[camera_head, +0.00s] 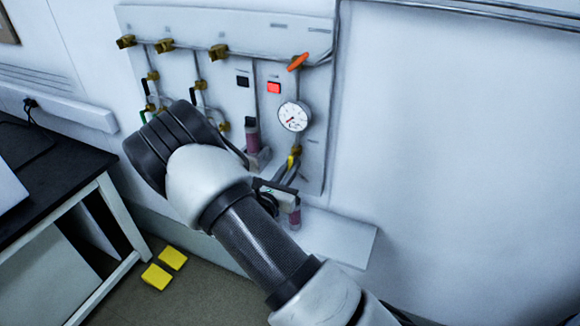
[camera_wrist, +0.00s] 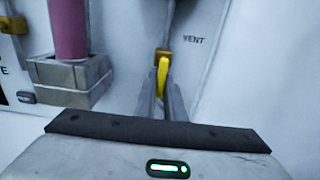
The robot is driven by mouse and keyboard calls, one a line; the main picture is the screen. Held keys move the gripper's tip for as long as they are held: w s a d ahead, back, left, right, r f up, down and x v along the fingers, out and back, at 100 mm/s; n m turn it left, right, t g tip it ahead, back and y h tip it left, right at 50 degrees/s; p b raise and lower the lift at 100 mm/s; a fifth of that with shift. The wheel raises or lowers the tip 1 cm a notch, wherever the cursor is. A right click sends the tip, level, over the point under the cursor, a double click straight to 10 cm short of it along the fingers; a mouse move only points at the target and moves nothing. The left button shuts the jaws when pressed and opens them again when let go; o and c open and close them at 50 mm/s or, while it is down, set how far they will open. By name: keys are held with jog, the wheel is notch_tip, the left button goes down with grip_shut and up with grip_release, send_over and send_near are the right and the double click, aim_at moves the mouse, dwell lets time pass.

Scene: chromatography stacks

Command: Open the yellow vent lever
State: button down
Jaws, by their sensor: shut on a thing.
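The yellow vent lever (camera_wrist: 162,76) shows in the wrist view between the two grey fingers of my gripper (camera_wrist: 162,92), below a brass fitting on a thin pipe. The word VENT is printed on the panel to its right. My gripper is shut on the lever. In the head view the yellow lever (camera_head: 293,162) is small, below the gauge, with my gripper (camera_head: 291,170) at it. My arm covers part of the lower panel there. The lever's exact angle is hard to tell.
A pink column (camera_wrist: 68,30) stands in a grey block (camera_wrist: 70,80) close to the left of my gripper. A round gauge (camera_head: 294,116) and an orange lever (camera_head: 298,62) are above. A shelf (camera_head: 335,237) juts out below. A black-topped table (camera_head: 60,165) stands left.

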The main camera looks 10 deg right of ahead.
dwell(0.3)
jog(key=c, duration=1.8)
grip_release()
jog(key=shift+c, duration=0.2)
jog(key=shift+s, duration=0.1)
jog(key=b+v, duration=0.1)
jog(key=v, duration=1.6)
jog(key=shift+s+a, duration=0.1)
